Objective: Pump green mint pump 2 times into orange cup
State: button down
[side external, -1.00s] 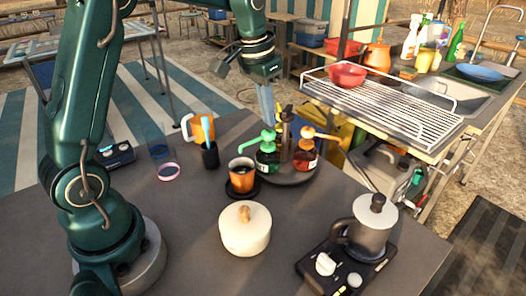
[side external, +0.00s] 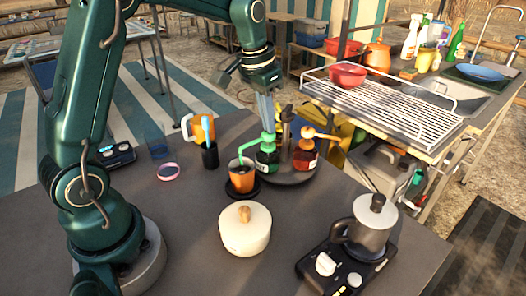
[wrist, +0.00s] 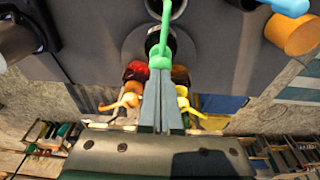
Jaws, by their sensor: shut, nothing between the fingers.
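The green mint pump (side external: 267,158) is a green bottle with a green pump head, standing on a dark round tray (side external: 292,178). Its spout points left, with the tip above the orange cup (side external: 241,181). The cup stands upright on a dark coaster and is open at the top. My gripper (side external: 267,129) is shut, pointing down, with its fingertips on or just at the top of the green pump head. In the wrist view, the shut fingers (wrist: 160,75) meet the green pump head (wrist: 160,61). Nothing is held between them.
A cream lidded pot (side external: 244,231) stands in front, and a stove with a grey pot (side external: 371,228) at front right. An orange mug (side external: 201,127) and black holder (side external: 210,156) stand behind left.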

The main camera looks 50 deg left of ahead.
jog(key=shift+f, duration=0.6)
jog(key=shift+r, duration=0.1)
jog(key=shift+w+v, duration=0.25)
jog(key=shift+v, duration=1.05)
jog(key=shift+r, duration=0.15)
jog(key=shift+w+v, duration=0.2)
jog(key=shift+v, duration=0.75)
jog(key=shift+w+v, duration=0.2)
jog(key=shift+v, duration=0.8)
jog(key=shift+d+r, duration=0.1)
